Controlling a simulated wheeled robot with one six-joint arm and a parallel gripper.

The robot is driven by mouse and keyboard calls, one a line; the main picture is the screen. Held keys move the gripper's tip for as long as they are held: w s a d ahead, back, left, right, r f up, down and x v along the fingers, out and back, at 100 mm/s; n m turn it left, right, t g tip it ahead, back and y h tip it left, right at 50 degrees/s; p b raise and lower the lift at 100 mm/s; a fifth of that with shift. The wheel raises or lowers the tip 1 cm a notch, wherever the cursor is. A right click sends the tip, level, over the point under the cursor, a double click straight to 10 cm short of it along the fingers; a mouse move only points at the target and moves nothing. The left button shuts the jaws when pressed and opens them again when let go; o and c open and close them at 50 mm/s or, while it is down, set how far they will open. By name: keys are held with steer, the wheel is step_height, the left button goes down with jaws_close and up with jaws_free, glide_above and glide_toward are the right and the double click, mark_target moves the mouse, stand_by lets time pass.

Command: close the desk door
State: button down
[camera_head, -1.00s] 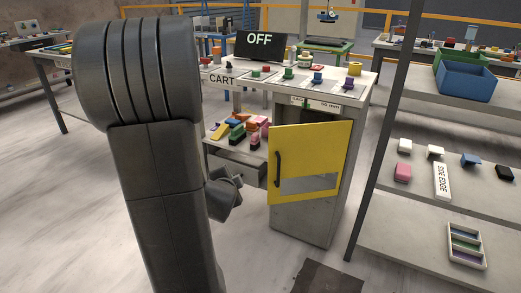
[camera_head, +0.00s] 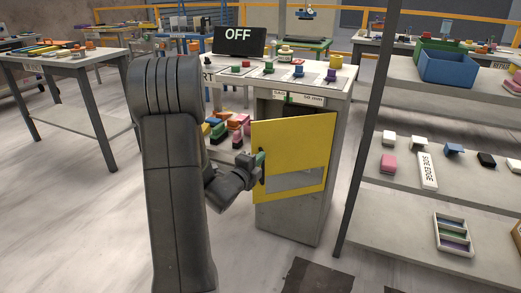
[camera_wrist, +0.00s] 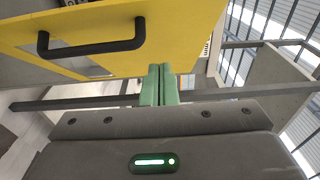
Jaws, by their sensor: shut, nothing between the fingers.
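The desk door (camera_head: 290,145) is a yellow panel with a grey window on the cart's cabinet (camera_head: 287,215). It stands ajar, its free edge at the left, and a dark gap shows above it. Its dark handle is mostly hidden by my gripper in the head view. In the wrist view the door (camera_wrist: 185,30) fills the top and its black bar handle (camera_wrist: 92,48) is at upper left. My gripper (camera_head: 259,159) has green fingers, shut and empty, at the door's left side. In the wrist view the fingertips (camera_wrist: 160,68) are beside the handle, at or near the panel; contact is unclear.
The cart top (camera_head: 340,75) carries several coloured pieces and an OFF screen (camera_head: 240,41). A drawer of coloured blocks (camera_head: 228,128) is left of the door. A shelf rack (camera_head: 385,205) with a dark post stands close at right. The floor in front is open.

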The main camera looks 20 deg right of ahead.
mark_target(267, 142)
steer(key=w+d, duration=0.2)
steer(key=w, duration=0.1)
steer(key=w+d, duration=0.1)
steer(key=shift+w, duration=0.35)
steer(key=shift+w+d, duration=0.15)
steer(key=shift+w, duration=0.4)
